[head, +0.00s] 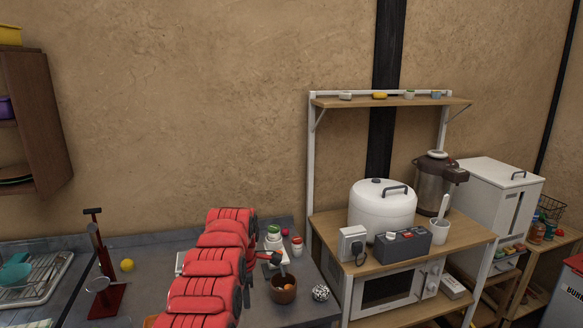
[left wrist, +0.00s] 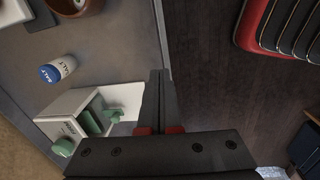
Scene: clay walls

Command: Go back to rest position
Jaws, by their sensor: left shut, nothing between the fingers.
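My left arm, in red segments, rises from the bottom of the head view over the grey counter (head: 150,262). My left gripper (left wrist: 160,92) shows in the left wrist view with its two dark fingers together and nothing between them. It points over the front edge of the counter, with the dark wooden floor (left wrist: 215,85) to the right. In the head view the arm hides most of the gripper. My right gripper is in neither view.
Near the gripper are a brown wooden cup (head: 283,290), a salt shaker with a blue cap (left wrist: 57,70) and a white holder with green items (left wrist: 75,125). A red stand (head: 106,290) and yellow ball (head: 127,265) are left. A shelf unit with microwave (head: 390,290) and white rice cooker (head: 382,212) stands right.

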